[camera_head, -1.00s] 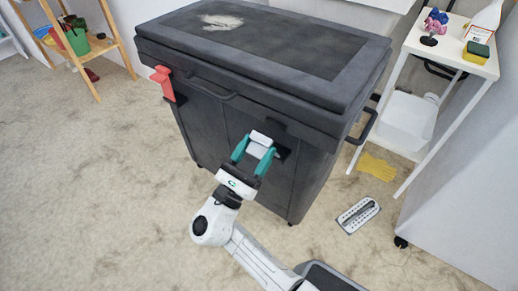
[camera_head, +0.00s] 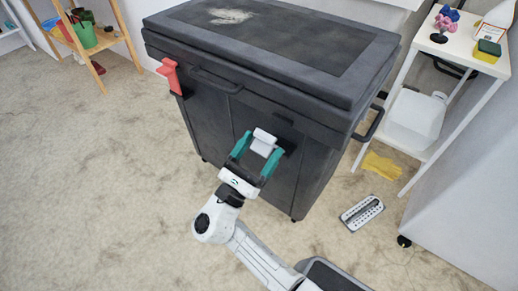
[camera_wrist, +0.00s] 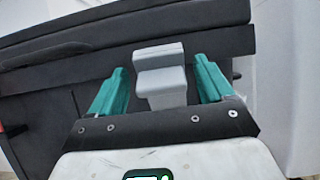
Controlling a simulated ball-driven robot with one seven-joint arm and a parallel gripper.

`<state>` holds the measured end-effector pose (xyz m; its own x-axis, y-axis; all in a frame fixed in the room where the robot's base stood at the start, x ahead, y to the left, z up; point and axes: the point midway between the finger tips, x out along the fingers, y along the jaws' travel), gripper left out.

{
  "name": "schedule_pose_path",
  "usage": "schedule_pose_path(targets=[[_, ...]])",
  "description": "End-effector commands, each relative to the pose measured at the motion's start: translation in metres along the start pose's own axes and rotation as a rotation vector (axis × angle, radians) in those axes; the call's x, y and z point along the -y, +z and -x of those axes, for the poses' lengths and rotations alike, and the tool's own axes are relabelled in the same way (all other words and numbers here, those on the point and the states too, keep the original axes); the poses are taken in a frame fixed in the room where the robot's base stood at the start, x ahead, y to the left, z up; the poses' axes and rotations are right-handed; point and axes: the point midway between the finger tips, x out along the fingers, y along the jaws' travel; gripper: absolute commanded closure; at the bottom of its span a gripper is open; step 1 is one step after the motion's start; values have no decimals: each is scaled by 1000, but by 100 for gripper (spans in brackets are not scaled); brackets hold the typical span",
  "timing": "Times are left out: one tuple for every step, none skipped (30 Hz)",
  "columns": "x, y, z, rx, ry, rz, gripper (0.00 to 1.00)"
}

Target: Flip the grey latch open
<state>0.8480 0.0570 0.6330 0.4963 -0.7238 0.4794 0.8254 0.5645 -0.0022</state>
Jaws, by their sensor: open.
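The grey latch (camera_head: 265,141) is a light block on the front of a large black chest (camera_head: 220,125). In the wrist view the latch (camera_wrist: 161,82) shows a stepped shape, with an upper lip and a lower block. My gripper (camera_head: 258,151) has teal fingers, open, with one on each side of the latch. Whether the fingers reach past the latch's front face is hard to tell.
A red latch (camera_head: 169,76) sits on the chest's left corner. Black handles stick out on the front and right side. A white cart (camera_head: 470,45) stands at the right.

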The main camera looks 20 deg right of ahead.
Motion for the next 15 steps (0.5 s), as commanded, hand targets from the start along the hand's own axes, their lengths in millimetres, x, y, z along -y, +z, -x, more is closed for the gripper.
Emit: schedule_pose_path(targets=[[0,0,0,0,-1,0,19],[0,0,-1,0,-1,0,19],[0,0,-1,0,-1,-1,19],[0,0,0,0,-1,-1,19],[0,0,0,0,-1,-1,19],[0,0,2,0,0,-1,19],[0,1,4,0,0,-1,19],[-1,1,7,0,0,-1,19],[-1,1,12,0,2,-2,19],[-1,1,17,1,3,-2,19],[-1,1,22,1,3,-1,19],[-1,1,29,1,4,-1,19],[-2,1,36,1,4,-1,19],[-2,1,42,0,5,-1,19],[-2,1,50,1,4,-1,19]])
